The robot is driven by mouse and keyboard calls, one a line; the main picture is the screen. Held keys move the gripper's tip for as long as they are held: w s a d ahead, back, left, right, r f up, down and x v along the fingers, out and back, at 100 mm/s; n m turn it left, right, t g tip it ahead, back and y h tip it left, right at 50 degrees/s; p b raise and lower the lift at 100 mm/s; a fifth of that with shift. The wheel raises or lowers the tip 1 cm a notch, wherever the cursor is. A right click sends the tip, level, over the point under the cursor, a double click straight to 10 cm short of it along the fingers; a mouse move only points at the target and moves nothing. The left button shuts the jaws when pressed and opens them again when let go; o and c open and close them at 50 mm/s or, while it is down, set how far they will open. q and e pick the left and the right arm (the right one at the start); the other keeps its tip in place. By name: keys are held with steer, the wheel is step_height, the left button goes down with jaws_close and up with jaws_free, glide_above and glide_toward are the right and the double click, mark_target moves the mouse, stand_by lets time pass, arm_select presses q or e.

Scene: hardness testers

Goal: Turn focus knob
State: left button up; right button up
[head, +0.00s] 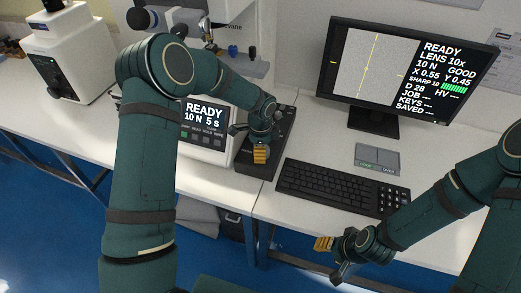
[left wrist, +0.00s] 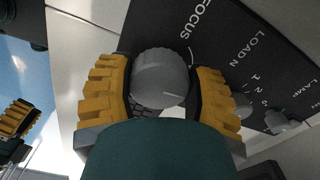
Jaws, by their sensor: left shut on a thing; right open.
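The focus knob (left wrist: 160,78) is a grey ribbed cylinder with a pale pointer line, under the word FOCUS on a black control panel (left wrist: 230,45). In the left wrist view my left gripper (left wrist: 155,95) has its yellow ribbed fingers on either side of the knob, shut on it. In the head view the left gripper (head: 260,154) is over the black panel (head: 284,140), and the knob is hidden there. My right gripper (head: 332,256) is open and empty in front of the table edge. The monitor (head: 400,72) reads READY, SHARP 10 and GOOD, with a green bar.
The tester's small screen (head: 204,113) reads READY, 10 N, 5 s. A keyboard (head: 335,185) and a small grey pad (head: 377,158) lie right of the panel. A LOAD N knob (left wrist: 240,105) and a LAMP knob (left wrist: 276,122) sit beside the focus knob. A white device (head: 70,50) stands at left.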

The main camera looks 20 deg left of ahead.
arm_select(q)
steer(key=shift+w+r, duration=0.1)
steer(key=shift+r, duration=0.05)
steer(key=o, duration=1.2)
step_height(320, 180, up, 12)
